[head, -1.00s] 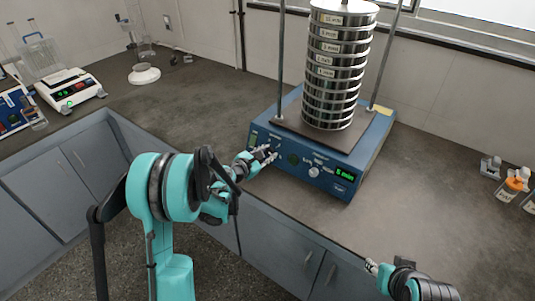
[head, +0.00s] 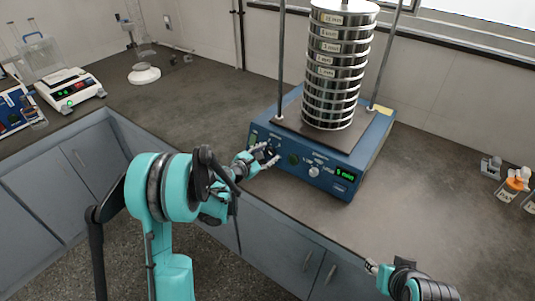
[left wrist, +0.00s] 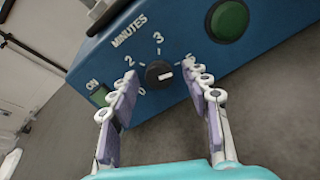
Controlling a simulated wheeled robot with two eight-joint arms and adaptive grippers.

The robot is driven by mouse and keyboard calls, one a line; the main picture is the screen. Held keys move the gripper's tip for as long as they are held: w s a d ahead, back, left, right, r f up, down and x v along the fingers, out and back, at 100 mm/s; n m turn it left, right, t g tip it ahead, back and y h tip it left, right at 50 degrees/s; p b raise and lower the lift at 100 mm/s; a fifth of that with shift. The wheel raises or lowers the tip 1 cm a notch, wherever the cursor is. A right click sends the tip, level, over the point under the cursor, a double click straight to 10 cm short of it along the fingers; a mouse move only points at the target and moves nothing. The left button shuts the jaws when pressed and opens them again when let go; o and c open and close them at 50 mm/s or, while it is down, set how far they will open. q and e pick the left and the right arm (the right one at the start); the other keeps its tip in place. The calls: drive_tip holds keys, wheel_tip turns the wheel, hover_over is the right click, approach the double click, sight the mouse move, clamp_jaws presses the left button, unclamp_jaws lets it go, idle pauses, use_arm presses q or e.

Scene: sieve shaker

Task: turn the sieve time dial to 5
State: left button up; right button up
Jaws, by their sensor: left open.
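The time dial (left wrist: 160,73) is a small black knob marked MINUTES on the blue sieve shaker (head: 338,186). Numbers 0, 2, 3 and 5 stand around it. Its white mark points right, toward the 5, which is partly covered by a finger. My left gripper (left wrist: 158,92) is open, with one finger on each side of the dial and gaps between fingers and knob. In the head view my left gripper (head: 264,158) is at the left part of the front panel. My right gripper (head: 371,267) is at the lower right, away from the shaker; its jaws are too small to judge.
A stack of sieves (head: 338,70) stands on the shaker between two rods.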

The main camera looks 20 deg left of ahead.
use_arm(q)
drive_tip(key=v, duration=1.1)
drive_tip(key=shift+s, duration=0.35)
drive_tip(key=shift+a+r, duration=0.1)
wheel_tip(320, 180, up, 16)
drive_tip(key=s+a+n+t+y, duration=0.15)
drive_tip(key=n+t+y, duration=0.35)
drive_tip(key=n, duration=1)
drive_tip(key=s+a+n+g+y, duration=0.25)
drive_tip(key=s+n+y, duration=0.25)
drive_tip(key=n, duration=0.7)
drive_tip(key=s+d+f+n+g+h, duration=0.2)
drive_tip(key=s+d+f+n+g, duration=0.2)
drive_tip(key=s+f+n, duration=0.3)
drive_tip(key=s+d+f+n+g+h, duration=0.3)
drive_tip(key=s+d+f+n+g, duration=0.2)
drive_tip(key=s+n, duration=0.5)
wheel_tip(320, 180, down, 2)
drive_tip(key=shift+s+d+f+n, duration=0.2)
drive_tip(key=shift+s+d+n, duration=0.2)
drive_tip(key=shift+s+d, duration=0.65)
